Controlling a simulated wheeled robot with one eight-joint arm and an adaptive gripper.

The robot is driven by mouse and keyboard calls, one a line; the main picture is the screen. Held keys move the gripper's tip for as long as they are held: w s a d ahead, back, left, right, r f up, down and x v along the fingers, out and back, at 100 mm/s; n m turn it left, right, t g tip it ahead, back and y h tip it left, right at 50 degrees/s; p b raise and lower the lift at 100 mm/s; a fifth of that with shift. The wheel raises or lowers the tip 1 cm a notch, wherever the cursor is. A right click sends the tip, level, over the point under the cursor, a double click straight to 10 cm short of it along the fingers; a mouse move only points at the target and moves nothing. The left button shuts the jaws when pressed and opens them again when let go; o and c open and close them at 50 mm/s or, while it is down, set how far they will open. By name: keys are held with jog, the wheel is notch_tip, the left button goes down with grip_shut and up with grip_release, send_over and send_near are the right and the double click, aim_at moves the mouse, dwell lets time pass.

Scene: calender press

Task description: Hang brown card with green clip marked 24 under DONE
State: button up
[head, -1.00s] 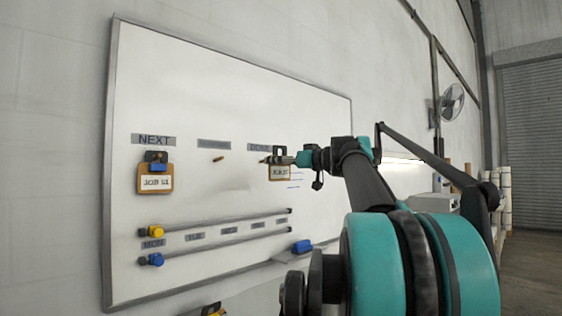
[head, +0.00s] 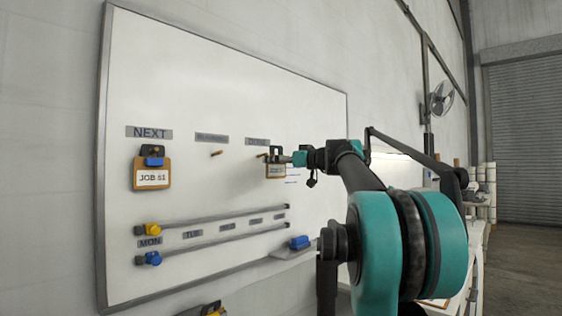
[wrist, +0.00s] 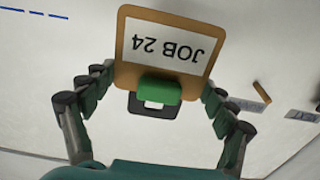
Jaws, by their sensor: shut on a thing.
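The brown card (wrist: 170,45) has a white label reading JOB 24, upside down in the wrist view, and a green clip (wrist: 158,90) with a dark hanging loop. My gripper (wrist: 160,83) is shut on it, one finger on each side edge. In the head view, the card (head: 276,171) is upright near the board, just below and right of the DONE label (head: 257,142). A peg (head: 262,155) sticks out under DONE, close to the left of the dark loop (head: 276,152). I cannot tell whether loop and peg touch. My gripper (head: 287,160) covers the card's right side.
A blue-clip JOB 51 card (head: 152,180) hangs under NEXT (head: 149,132). A bare peg (head: 216,153) is under the middle label. Rails with yellow (head: 152,230) and blue (head: 153,258) pieces lie below; a blue eraser (head: 299,242) is lower right.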

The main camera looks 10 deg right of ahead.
aim_at(258, 164)
jog(key=shift+f+x, duration=0.2)
jog(key=shift+x, duration=2.75)
jog(key=shift+w+a+f, duration=0.35)
jog(key=shift+w+f, duration=0.1)
jog(key=shift+w, duration=0.05)
jog(key=o, duration=0.9)
jog(key=shift+c, duration=0.2)
